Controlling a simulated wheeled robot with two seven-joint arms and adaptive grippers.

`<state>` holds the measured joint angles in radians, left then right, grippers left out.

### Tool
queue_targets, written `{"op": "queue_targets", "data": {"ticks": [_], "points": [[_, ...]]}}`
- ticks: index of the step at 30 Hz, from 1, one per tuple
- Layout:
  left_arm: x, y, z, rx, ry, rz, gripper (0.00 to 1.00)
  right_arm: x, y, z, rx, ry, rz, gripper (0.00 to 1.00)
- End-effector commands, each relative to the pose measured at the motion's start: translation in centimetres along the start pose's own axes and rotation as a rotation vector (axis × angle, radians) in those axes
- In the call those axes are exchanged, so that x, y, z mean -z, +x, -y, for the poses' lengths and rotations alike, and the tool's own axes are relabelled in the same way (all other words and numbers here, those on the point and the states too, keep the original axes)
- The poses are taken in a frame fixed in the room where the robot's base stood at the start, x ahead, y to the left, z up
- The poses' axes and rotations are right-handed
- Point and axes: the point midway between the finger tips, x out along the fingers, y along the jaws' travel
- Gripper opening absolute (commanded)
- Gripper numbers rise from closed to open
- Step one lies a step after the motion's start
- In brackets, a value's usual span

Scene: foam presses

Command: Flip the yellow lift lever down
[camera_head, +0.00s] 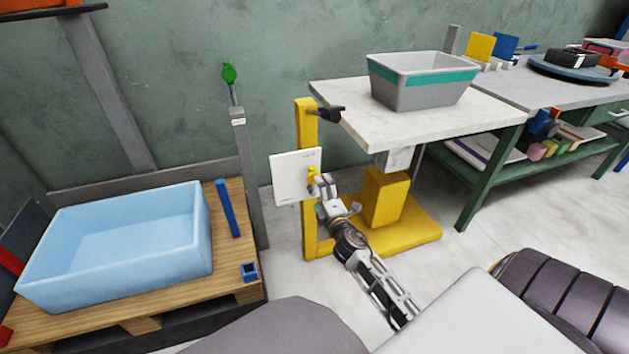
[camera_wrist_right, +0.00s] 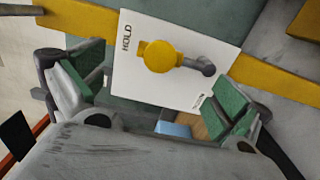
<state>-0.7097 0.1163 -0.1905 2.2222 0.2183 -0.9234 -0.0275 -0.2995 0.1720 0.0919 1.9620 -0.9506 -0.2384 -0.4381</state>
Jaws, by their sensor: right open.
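The yellow lift lever's round knob (camera_head: 312,171) shows just past my right gripper (camera_head: 319,184), in front of a white panel (camera_head: 290,178) on a yellow post. In the right wrist view, the yellow knob (camera_wrist_right: 160,56) sits on a short grey arm (camera_wrist_right: 195,66) on the white panel (camera_wrist_right: 140,88). The knob end lies toward the word HOLD. My right gripper (camera_wrist_right: 158,95) is open, its green-padded fingers spread on either side of the knob's line. I see no contact with the knob. My left gripper is not in view.
The yellow post (camera_head: 306,125) stands beside a lift table (camera_head: 400,125) carrying a grey bin (camera_head: 425,90). A black handle (camera_head: 330,113) juts near the table corner. A blue tub (camera_head: 190,250) rests on a wooden pallet at left. A green knob (camera_head: 229,72) tops a grey post.

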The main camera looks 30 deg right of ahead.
Motion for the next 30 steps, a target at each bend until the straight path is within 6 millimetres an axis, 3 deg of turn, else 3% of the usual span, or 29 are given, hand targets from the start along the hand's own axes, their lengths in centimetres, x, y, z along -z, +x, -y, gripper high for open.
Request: {"op": "queue_targets", "data": {"ticks": [21,30], "points": [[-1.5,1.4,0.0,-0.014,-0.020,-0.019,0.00,0.0,5.8,0.1,0.000,-0.002,0.000,1.00],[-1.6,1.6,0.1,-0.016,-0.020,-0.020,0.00,-0.1,6.9,0.0,0.001,-0.001,0.001,1.00]]}}
